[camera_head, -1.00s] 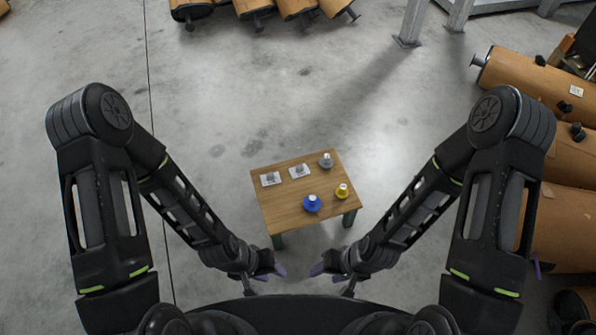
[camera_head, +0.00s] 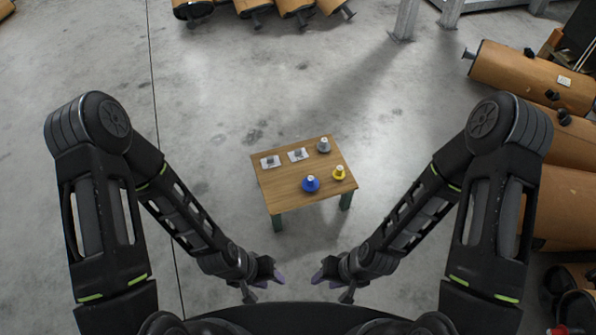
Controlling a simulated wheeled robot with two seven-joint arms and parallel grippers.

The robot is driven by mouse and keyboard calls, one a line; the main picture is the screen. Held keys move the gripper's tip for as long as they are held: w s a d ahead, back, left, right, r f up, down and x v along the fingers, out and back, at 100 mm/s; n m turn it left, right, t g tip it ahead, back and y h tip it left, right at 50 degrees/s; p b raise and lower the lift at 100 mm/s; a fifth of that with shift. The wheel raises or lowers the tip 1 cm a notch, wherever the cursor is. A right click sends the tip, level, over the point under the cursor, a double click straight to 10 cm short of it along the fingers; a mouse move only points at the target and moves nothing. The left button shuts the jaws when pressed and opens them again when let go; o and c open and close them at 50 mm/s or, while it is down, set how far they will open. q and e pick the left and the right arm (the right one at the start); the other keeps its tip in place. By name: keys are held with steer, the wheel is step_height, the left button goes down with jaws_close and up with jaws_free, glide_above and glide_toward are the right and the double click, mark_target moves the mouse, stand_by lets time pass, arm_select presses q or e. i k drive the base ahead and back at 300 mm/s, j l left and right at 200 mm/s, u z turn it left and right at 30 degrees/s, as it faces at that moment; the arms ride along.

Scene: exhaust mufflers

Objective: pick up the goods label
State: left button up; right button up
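Two small white cards, which look like the goods labels, lie on the small wooden table: the left card (camera_head: 270,162) and the right card (camera_head: 298,154). Each has a small grey patch or item on it, too small to make out. My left gripper (camera_head: 268,277) and my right gripper (camera_head: 327,277) are both in front of the table, toward my body, away from the cards. Purple fingertips show on each. Nothing is seen held, but how far the fingers are open is too small to tell.
The wooden table (camera_head: 277,186) also bears a blue item (camera_head: 311,184), a yellow item (camera_head: 339,173) and a grey item (camera_head: 323,145) with pale tops. Brown mufflers (camera_head: 527,76) lie at the right, several more (camera_head: 250,8) at the back. A metal post (camera_head: 404,20) stands behind. The floor around the table is clear.

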mark_target(299, 154)
steer(key=k, duration=0.85)
steer(key=z, duration=2.95)
steer(key=k+j, duration=0.15)
steer(key=j, duration=0.4)
steer(key=k+j, duration=0.2)
steer(key=j, duration=0.3)
steer(key=k+j, duration=0.15)
steer(key=j, duration=0.4)
steer(key=k+j, duration=0.15)
steer(key=j, duration=0.35)
steer(key=k+j, duration=0.2)
steer(key=j, duration=0.35)
steer(key=k+j, duration=0.15)
steer(key=j, duration=0.35)
steer(key=k+j, duration=0.15)
steer(key=j, duration=0.4)
steer(key=k+j, duration=0.2)
steer(key=j, duration=0.3)
